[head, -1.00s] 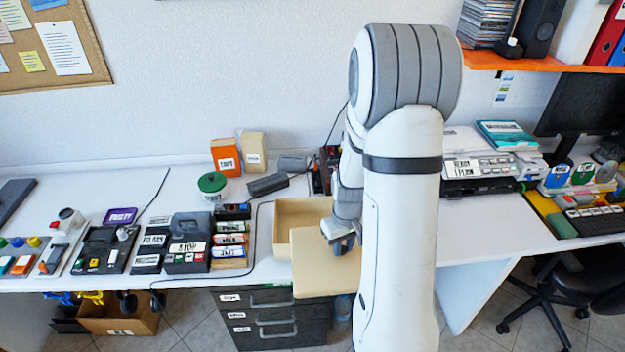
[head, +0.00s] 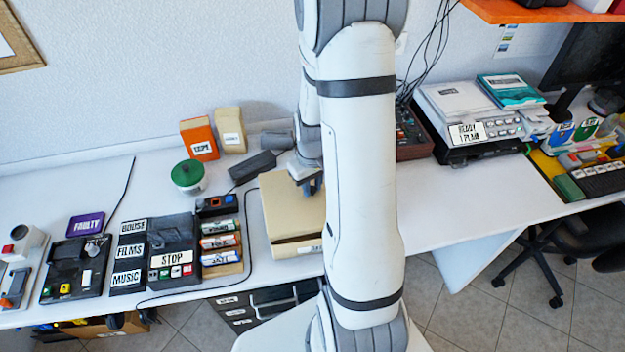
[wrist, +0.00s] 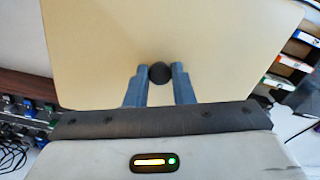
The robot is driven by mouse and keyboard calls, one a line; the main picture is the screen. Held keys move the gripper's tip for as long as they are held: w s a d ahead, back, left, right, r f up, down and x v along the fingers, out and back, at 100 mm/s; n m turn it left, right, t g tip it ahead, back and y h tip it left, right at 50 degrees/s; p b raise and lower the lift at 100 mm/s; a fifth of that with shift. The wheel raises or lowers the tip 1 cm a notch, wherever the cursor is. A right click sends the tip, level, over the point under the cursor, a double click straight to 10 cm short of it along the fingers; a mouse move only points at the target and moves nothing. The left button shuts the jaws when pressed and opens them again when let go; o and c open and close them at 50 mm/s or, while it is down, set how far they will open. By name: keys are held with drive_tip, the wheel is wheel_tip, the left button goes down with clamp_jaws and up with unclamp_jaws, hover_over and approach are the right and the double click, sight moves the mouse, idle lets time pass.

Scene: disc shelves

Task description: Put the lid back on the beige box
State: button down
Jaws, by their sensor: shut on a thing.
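The beige box (head: 288,249) stands near the front edge of the white desk, and its front side with a small label shows. The flat beige lid (head: 283,207) is over the top of the box and hides its inside. Whether it is fully seated or slightly above the rim, I cannot tell. My gripper (head: 312,186) is over the lid. In the wrist view my gripper (wrist: 160,88) is shut on the black knob (wrist: 161,73) of the lid (wrist: 165,30).
A green-lidded tin (head: 187,177), a dark block (head: 252,166) and an orange box (head: 199,139) stand behind and left. A rack of labelled cases (head: 220,243) is close on the left. A dark red device (head: 412,135) is at right.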

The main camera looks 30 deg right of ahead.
sight(313, 199)
wheel_tip(313, 199, down, 5)
drive_tip(key=b, duration=0.3)
drive_tip(key=shift+d+f, duration=0.1)
drive_tip(key=shift+f+b, duration=0.3)
drive_tip(key=shift+b, duration=0.2)
drive_tip(key=shift+s+f+b, duration=0.1)
drive_tip(key=shift+f+b, duration=0.05)
drive_tip(key=shift+b, duration=0.4)
idle(1.8)
idle(0.3)
drive_tip(key=c, duration=0.7)
unclamp_jaws()
drive_tip(key=shift+r+p, duration=2.4)
drive_tip(key=shift+r, duration=1.15)
